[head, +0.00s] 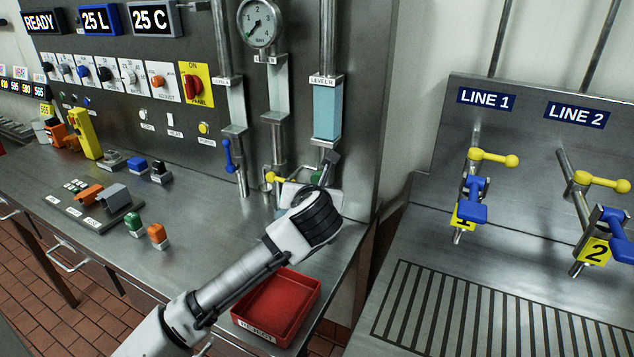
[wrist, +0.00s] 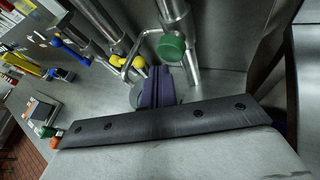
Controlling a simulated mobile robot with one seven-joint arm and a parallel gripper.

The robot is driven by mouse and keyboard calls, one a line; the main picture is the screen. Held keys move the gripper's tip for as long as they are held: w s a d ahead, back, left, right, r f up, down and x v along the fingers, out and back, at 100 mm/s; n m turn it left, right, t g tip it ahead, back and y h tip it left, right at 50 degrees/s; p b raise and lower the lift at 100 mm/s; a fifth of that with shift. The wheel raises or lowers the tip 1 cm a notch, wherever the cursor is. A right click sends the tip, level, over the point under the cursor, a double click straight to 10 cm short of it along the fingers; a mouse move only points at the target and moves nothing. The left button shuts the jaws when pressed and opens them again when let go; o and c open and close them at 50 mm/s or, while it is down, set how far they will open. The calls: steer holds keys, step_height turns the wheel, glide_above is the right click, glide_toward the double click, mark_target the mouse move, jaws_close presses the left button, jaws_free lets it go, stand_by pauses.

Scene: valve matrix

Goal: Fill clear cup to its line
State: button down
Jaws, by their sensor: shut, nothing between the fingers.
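I cannot make out a clear cup or its fill line in either view; the area behind my gripper is hidden in the head view. My gripper (head: 328,168) is shut and empty at the foot of the tube labelled LEVEL R (head: 327,112), which shows light blue liquid. In the wrist view, its dark purple fingers (wrist: 160,87) are together, just below a round green knob (wrist: 171,48) on a pipe. I cannot tell whether they touch it. A yellow handle (head: 277,177) is just left of my gripper. A blue handle (head: 229,155) hangs further left.
A red tray (head: 317,295) lies at the counter's front edge, below my arm. LINE 1 (head: 486,98) and LINE 2 (head: 577,114) taps with yellow and blue handles stand right, above a slatted drain (head: 470,315). Small blocks and a control panel (head: 150,80) are left.

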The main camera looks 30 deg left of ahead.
steer(key=shift+s+d+b, duration=0.15)
steer(key=shift+s+b, duration=0.35)
steer(key=shift+s, duration=2)
steer(key=shift+s, duration=0.1)
